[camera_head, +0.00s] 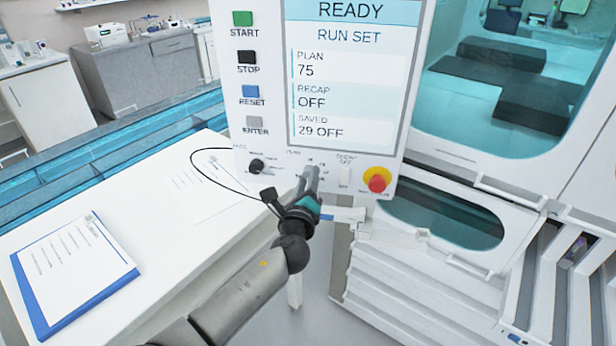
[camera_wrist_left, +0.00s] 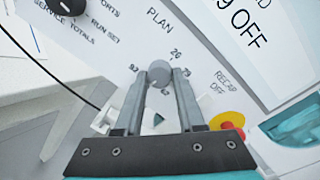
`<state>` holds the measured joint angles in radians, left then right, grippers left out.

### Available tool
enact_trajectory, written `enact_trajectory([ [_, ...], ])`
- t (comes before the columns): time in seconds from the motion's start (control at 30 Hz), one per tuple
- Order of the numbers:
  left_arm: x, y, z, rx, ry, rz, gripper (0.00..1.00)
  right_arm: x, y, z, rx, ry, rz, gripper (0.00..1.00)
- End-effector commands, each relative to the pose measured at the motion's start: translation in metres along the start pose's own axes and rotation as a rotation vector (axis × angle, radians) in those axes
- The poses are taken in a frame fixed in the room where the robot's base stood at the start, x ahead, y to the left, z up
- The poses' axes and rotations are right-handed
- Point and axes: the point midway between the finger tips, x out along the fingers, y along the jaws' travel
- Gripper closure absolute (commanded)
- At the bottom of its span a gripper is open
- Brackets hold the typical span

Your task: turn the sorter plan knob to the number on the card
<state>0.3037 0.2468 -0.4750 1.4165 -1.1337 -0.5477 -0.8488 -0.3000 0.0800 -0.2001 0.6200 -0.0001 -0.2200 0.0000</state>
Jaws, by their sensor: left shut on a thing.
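The sorter panel (camera_head: 270,100) stands upright in the middle of the head view. Its screen (camera_head: 352,75) reads READY, RUN SET, PLAN 75, RECAP OFF, SAVED 29 OFF. My left gripper (camera_head: 311,178) reaches the panel's lower edge and hides the plan knob there. In the left wrist view the round grey plan knob (camera_wrist_left: 158,73) sits between the fingertips of my left gripper (camera_wrist_left: 160,80), which is shut on it. Small numbers ring the knob, some partly hidden. Its pointer is not visible. I cannot tell which paper is the card. My right gripper is not in view.
A black knob (camera_head: 256,166) is left of the gripper, and a red stop button (camera_head: 377,180) on yellow is right. A blue-backed document (camera_head: 72,268) and a loose sheet (camera_head: 190,190) lie on the white table (camera_head: 165,255). A black cable (camera_head: 200,165) loops nearby.

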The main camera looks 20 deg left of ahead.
Motion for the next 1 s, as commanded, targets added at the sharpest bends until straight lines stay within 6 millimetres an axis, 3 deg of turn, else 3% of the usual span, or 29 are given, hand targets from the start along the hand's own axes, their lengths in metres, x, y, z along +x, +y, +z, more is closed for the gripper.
enact_trajectory([
  [0.5, 0.000, 0.000, 0.000, 0.443, -0.024, -0.004, 1.00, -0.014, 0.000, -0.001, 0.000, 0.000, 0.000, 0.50],
  [1.0, 0.000, 0.001, -0.001, 0.618, -0.033, -0.006, 1.00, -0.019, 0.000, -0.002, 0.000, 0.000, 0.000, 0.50],
])
